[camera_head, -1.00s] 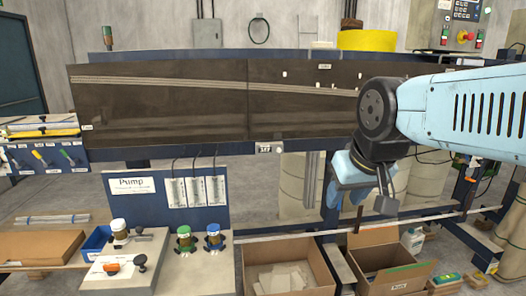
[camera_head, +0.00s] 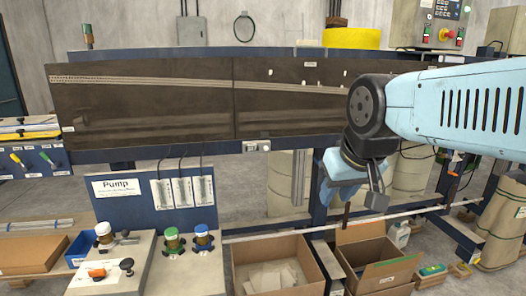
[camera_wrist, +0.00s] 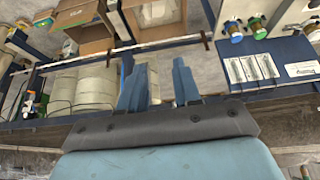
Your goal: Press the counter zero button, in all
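A small grey counter box (camera_head: 257,146) is fixed to the front of the blue rail, below the brown laminating bed (camera_head: 150,105). It has a small light display patch; its zero button is too small to make out clearly. My gripper (camera_head: 345,190) hangs to the right of the counter and lower, above the floor between the rail and the cardboard boxes, not touching the counter. In the wrist view my gripper (camera_wrist: 156,85) shows two blue fingers spread apart with nothing between them.
The blue Pump panel (camera_head: 137,208) stands at lower left with valves and a lever bench before it. Two open cardboard boxes (camera_head: 245,262) sit at the lower middle. A yellow roll (camera_head: 352,38) and a control panel with a red button (camera_head: 440,35) are at the back right.

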